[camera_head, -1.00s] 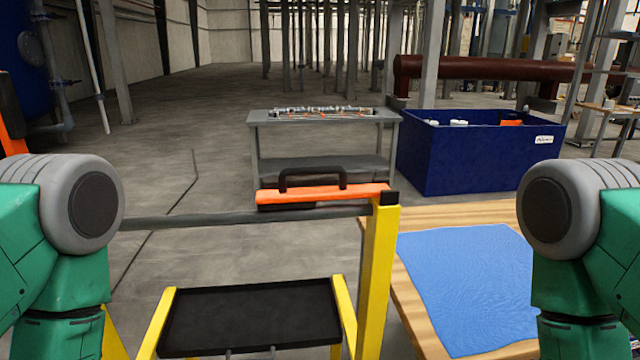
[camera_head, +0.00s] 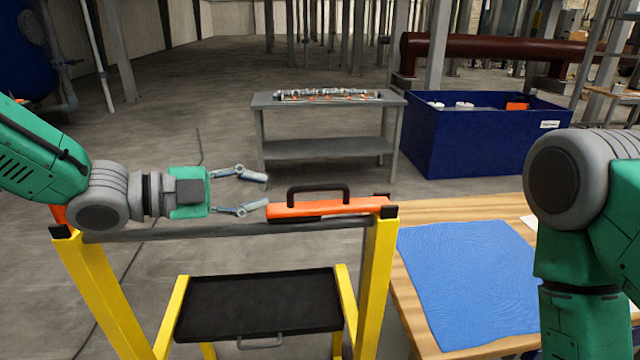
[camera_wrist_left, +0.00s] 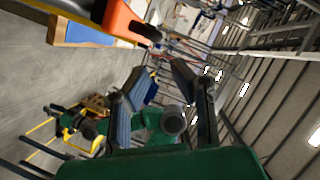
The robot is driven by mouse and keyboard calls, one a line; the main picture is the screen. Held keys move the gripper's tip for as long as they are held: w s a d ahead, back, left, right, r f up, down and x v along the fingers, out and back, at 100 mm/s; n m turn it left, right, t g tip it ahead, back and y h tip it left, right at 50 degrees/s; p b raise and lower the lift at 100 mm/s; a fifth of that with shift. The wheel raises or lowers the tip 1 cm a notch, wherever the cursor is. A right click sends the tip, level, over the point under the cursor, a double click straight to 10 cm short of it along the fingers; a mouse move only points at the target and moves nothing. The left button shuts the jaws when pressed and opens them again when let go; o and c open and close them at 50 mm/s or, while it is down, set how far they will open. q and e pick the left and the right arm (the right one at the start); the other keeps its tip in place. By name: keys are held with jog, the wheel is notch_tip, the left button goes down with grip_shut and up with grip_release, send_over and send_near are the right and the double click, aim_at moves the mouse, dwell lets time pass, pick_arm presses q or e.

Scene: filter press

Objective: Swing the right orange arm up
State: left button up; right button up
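The right orange arm (camera_head: 330,207) lies flat along the top bar at the right yellow post, with a black handle (camera_head: 318,192) standing up from it. Its orange end also shows at the top of the left wrist view (camera_wrist_left: 122,22). My left gripper (camera_head: 257,192) is open and empty, pointing right, just left of the orange arm's free end and apart from the handle. Its two fingers show spread in the left wrist view (camera_wrist_left: 160,88). My right arm shows at the right edge of the head view, but its gripper is out of view.
The yellow frame (camera_head: 375,285) holds a grey top bar (camera_head: 225,231) and a black tray (camera_head: 260,305) below. A wooden table with a blue cloth (camera_head: 470,280) stands at right. A grey bench (camera_head: 325,148) and a blue tub (camera_head: 480,140) stand behind. Floor between is clear.

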aim_at(310, 189)
pick_arm(q)
jog(key=p+x, duration=0.1)
jog(key=x, duration=1.1)
jog(key=shift+f, duration=0.15)
grip_shut()
